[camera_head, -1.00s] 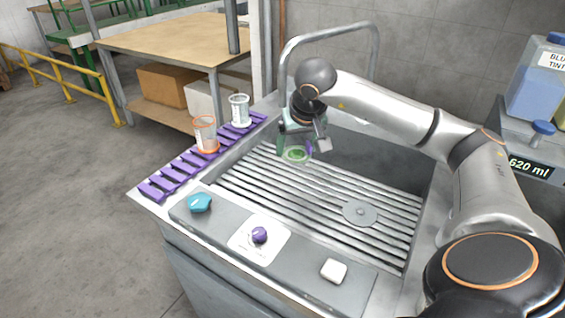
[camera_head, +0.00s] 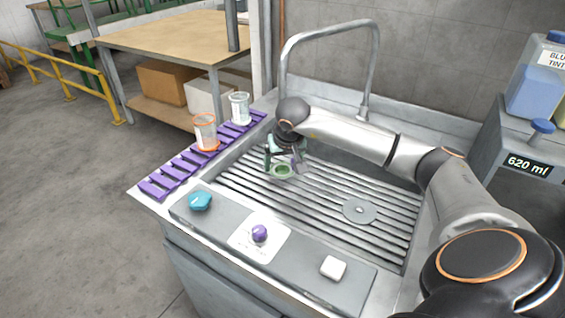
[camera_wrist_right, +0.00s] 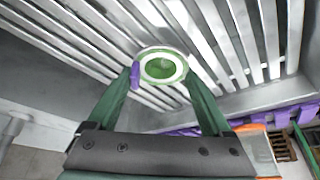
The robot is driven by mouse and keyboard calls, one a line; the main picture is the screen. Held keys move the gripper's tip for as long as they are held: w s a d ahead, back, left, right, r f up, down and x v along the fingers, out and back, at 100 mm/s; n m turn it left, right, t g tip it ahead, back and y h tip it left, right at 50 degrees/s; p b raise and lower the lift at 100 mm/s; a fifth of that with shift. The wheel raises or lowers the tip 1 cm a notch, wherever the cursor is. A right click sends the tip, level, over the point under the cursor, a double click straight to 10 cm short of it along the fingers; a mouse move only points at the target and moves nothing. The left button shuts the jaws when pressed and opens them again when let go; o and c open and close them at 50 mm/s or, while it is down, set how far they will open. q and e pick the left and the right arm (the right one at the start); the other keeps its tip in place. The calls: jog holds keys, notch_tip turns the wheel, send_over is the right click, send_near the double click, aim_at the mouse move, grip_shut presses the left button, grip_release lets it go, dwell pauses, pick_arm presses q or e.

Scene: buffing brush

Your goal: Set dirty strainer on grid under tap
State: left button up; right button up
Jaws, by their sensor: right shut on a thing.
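My right gripper (camera_head: 283,163) is shut on a small round strainer (camera_head: 283,171) with a green inside and a pale rim. The strainer sits low over the back left part of the slatted metal grid (camera_head: 330,215); I cannot tell whether it touches the slats. In the right wrist view the strainer (camera_wrist_right: 163,67) is between the green fingertips (camera_wrist_right: 160,80), with a purple tab (camera_wrist_right: 135,75) beside the left one. The tap (camera_head: 375,60) arches above from the back rim; its spout end is hidden behind my right wrist. My left gripper is out of view.
A purple slatted rack (camera_head: 180,170) along the left edge holds an orange-rimmed strainer (camera_head: 205,131) and a white one (camera_head: 240,108). The front ledge carries a teal object (camera_head: 200,201), a purple knob (camera_head: 260,233) and a white block (camera_head: 333,267). A round drain disc (camera_head: 360,210) lies on the grid.

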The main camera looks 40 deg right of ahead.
jog(key=shift+f, duration=0.15)
jog(key=o, duration=1.2)
jog(key=shift+o, duration=0.2)
jog(key=v, duration=1.2)
jog(key=shift+r+p, duration=0.25)
jog(key=shift+p, duration=0.05)
